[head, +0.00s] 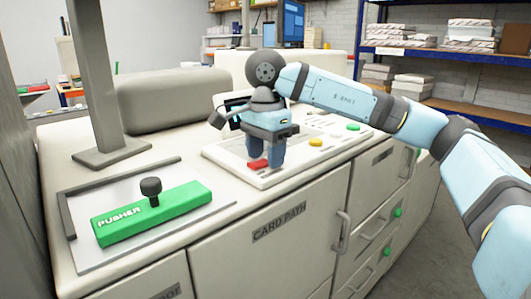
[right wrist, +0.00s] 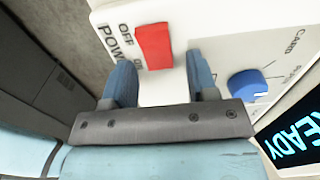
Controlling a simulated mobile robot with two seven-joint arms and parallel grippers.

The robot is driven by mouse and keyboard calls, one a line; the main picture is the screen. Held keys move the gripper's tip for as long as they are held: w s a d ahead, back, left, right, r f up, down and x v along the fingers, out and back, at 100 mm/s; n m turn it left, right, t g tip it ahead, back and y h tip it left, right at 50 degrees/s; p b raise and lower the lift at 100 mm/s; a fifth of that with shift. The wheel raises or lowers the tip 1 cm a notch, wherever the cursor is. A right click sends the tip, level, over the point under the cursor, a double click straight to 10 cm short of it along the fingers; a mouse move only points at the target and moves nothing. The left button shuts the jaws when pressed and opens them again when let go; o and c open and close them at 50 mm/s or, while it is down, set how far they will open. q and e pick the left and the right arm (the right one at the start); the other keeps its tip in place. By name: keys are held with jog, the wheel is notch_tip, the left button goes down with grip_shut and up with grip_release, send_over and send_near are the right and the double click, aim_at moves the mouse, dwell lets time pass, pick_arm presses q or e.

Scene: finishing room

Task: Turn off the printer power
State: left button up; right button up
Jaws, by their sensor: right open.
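The printer's red power switch (head: 257,164) sits on the white control panel (head: 215,151), near its front edge. In the right wrist view the red switch (right wrist: 155,47) lies just beyond the fingertips, with "OFF" and "POW" lettering beside it. My right gripper (head: 265,161) points down over the panel at the switch. Its two blue fingers (right wrist: 161,72) are apart with nothing between them. I cannot tell whether a fingertip touches the switch. A display (right wrist: 293,138) reads "READY". My left gripper is not in view.
A blue knob (right wrist: 250,84) is close to one finger. Yellow (head: 315,143) and green (head: 353,127) buttons lie further right on the panel. A green pusher block (head: 150,212) with a black knob is at the left. Shelves with paper stacks stand behind.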

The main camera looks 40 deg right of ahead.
jog(key=c, duration=0.9)
jog(key=shift+a+r+h+p, duration=0.2)
jog(key=shift+a+h+p, duration=0.05)
jog(key=shift+h+p, duration=0.3)
jog(key=shift+r+h+p, duration=0.25)
jog(key=shift+h+p, duration=0.2)
jog(key=shift+p, duration=0.65)
jog(key=shift+f+h+p, duration=0.1)
jog(key=shift+h+p, duration=0.2)
jog(key=shift+h, duration=0.1)
jog(key=shift+f, duration=0.2)
jog(key=o, duration=0.9)
jog(key=shift+a, duration=0.1)
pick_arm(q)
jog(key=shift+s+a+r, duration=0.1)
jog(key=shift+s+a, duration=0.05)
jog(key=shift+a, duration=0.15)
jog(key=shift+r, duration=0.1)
